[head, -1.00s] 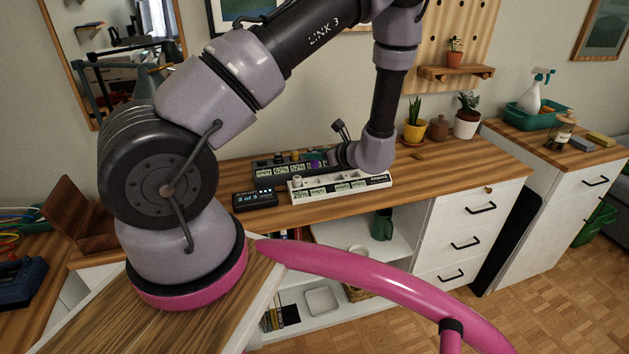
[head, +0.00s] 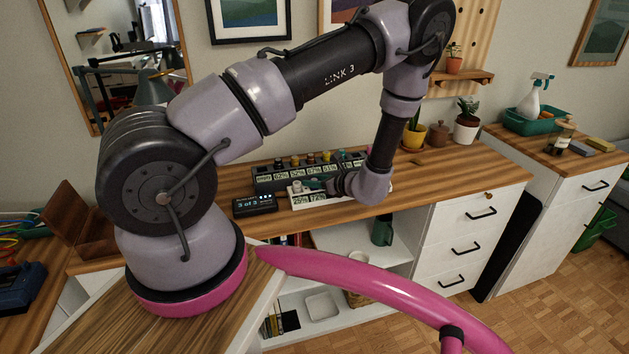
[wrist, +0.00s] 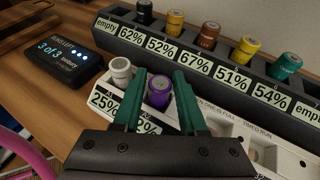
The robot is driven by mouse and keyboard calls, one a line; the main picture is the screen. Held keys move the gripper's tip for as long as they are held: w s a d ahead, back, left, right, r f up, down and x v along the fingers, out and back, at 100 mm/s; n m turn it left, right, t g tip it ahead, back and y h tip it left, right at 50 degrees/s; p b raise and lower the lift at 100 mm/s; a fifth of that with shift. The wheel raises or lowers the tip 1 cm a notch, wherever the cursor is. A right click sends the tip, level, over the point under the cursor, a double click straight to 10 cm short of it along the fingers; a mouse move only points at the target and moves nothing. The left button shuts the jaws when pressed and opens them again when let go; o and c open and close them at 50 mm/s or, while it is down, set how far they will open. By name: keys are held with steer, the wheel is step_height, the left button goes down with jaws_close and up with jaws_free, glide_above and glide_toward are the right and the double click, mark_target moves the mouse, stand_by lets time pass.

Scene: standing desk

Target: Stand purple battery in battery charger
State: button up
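The purple battery (wrist: 159,92) stands upright at the white battery charger (wrist: 246,138), beside a white battery (wrist: 121,72) on its left. A label partly hidden by my gripper, ending in "2%", shows in front of it; a 25% label is in front of the white one. My gripper (wrist: 160,80) has its green fingers on either side of the purple battery, with thin gaps showing, so it looks open around it. In the head view my wrist (head: 366,186) hides the right part of the charger (head: 300,199). The base of the purple battery is hidden.
A dark rack (wrist: 218,65) behind the charger holds several batteries with percentage labels and has "empty" at both ends. A small black display (wrist: 62,50) reading "3 of 3" lies to the left.

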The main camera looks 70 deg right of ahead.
steer(key=shift+o, duration=0.6)
steer(key=shift+r, duration=0.2)
steer(key=v, duration=1.2)
steer(key=shift+a+f, duration=0.1)
